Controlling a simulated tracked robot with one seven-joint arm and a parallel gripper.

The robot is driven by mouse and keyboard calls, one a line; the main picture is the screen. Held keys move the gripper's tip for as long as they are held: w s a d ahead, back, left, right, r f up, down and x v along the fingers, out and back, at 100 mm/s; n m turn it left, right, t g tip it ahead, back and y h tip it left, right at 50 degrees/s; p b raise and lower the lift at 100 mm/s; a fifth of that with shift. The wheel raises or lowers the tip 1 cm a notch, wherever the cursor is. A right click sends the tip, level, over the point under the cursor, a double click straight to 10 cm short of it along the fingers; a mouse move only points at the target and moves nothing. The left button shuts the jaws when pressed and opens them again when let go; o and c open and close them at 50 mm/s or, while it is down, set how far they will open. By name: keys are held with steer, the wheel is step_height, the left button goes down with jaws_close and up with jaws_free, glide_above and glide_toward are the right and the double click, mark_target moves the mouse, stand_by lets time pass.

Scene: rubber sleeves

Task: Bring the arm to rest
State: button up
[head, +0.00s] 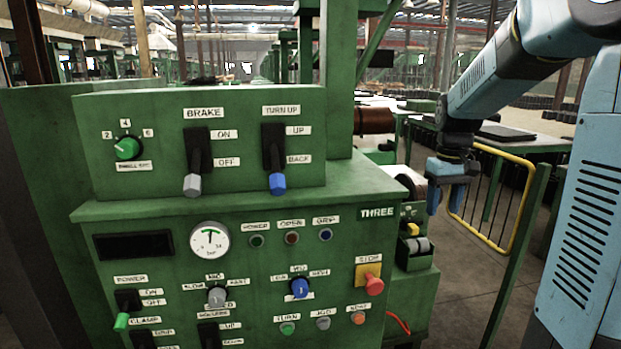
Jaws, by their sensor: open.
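My gripper (447,198) hangs at the right, pointing down, with its blue fingers apart and nothing between them. My blue arm (490,85) is bent, reaching from the upper right down to it. The gripper is to the right of the green control cabinet (350,190) and looks clear of it. It appears in front of a yellow-framed gate (518,210). How far it is from the gate I cannot tell.
The cabinet carries a brake lever (197,160), a turn-up lever (274,160), a pressure gauge (210,241) and a red stop button (373,285). A smaller green machine (415,285) stands at its right. Open floor (465,280) shows at the lower right.

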steer(key=s+a+r+m+t, duration=0.1)
steer(key=s+a+r+t, duration=0.1)
steer(key=s, duration=0.9)
steer(key=s+a+r+m+t, duration=0.1)
steer(key=s+a, duration=0.4)
steer(key=s, duration=0.6)
steer(key=r+t, duration=0.1)
steer(key=t, duration=0.1)
steer(key=shift+s+a+r+t, duration=0.2)
steer(key=shift+s+r+t, duration=0.1)
steer(key=shift+c, duration=1)
